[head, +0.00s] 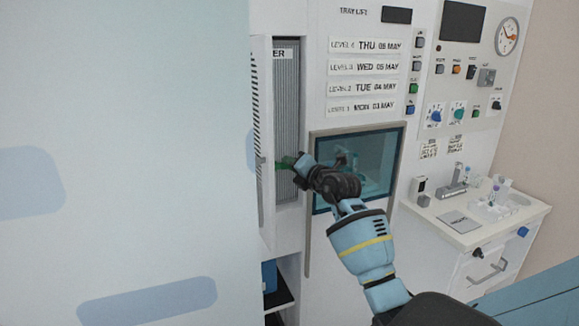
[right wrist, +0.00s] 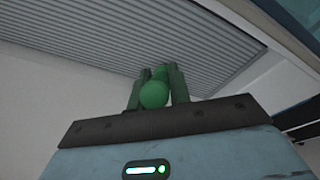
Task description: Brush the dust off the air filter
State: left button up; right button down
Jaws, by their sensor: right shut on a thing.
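The air filter (head: 286,110) is a tall grey pleated panel, upright in a narrow recess of the white machine. In the right wrist view its pleats (right wrist: 120,35) spread across the top, and I cannot make out any dust. My right gripper (head: 297,165) is at the filter's lower half, shut on a green thing (head: 284,163), likely the brush. In the right wrist view a round green end (right wrist: 154,94) shows between the fingers (right wrist: 157,88). The bristles are hidden, so I cannot tell whether they touch the pleats. My left gripper is out of view.
A slatted door (head: 258,90) stands open at the recess's left edge. A pale panel with blue patches (head: 120,130) fills the left.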

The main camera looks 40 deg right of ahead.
jog(key=shift+s+d, duration=0.1)
jog(key=shift+d, duration=0.25)
jog(key=shift+d, duration=0.1)
jog(key=shift+s+d, duration=0.3)
jog(key=shift+d, duration=0.5)
jog(key=shift+s+a, duration=0.25)
jog(key=shift+s, duration=0.35)
jog(key=shift+s+a, duration=0.2)
jog(key=shift+s, duration=0.35)
jog(key=s+a, duration=0.2)
jog(key=s, duration=0.4)
jog(key=shift+s, duration=0.15)
